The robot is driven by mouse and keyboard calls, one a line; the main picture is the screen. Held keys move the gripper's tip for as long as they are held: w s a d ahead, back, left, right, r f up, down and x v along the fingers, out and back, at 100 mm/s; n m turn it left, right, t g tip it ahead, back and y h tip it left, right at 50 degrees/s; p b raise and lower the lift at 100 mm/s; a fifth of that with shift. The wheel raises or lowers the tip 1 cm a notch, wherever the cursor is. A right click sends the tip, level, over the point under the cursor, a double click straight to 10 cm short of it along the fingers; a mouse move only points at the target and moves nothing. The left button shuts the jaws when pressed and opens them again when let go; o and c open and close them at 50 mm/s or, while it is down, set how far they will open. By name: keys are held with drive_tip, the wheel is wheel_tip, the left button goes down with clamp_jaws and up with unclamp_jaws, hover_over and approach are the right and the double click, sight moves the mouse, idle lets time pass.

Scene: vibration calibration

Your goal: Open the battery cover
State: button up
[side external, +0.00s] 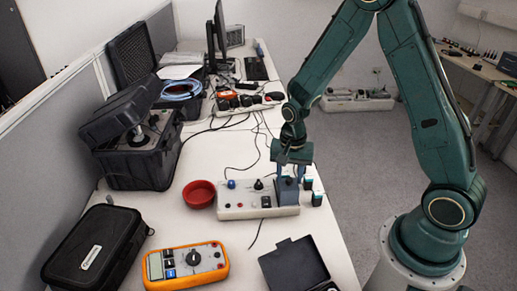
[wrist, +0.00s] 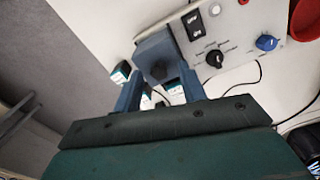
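A white control box (side external: 231,211) with knobs and switches lies on the white table, and its panel also shows in the wrist view (wrist: 232,30). A dark blue block (side external: 288,191) stands at its right end; I take it for the battery cover, but cannot be sure. In the wrist view this block (wrist: 156,58) shows a dark recess. My gripper (side external: 291,170) points down over the block, its blue fingers (wrist: 155,82) spread on either side of it. I cannot tell whether they press on it. The fingertips partly blend with the block.
Several small teal-topped batteries (side external: 317,199) stand just right of the box, near the table edge. An orange multimeter (side external: 186,265), a black case (side external: 93,246) and an open dark box (side external: 295,266) lie nearer the camera. Cables run behind.

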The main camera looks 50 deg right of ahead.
wheel_tip(320, 180, up, 14)
idle(1.1)
drive_tip(key=s+a+r+n+t, duration=0.2)
drive_tip(key=s+r+n, duration=0.4)
drive_tip(key=s, duration=0.3)
drive_tip(key=s+a+r+n+t, duration=0.2)
drive_tip(key=s+r+n, duration=0.4)
drive_tip(key=s, duration=0.3)
drive_tip(key=shift+a+r+t, duration=0.3)
drive_tip(key=shift+r+t, duration=0.05)
drive_tip(key=shift+t, duration=0.45)
drive_tip(key=shift+o, duration=0.5)
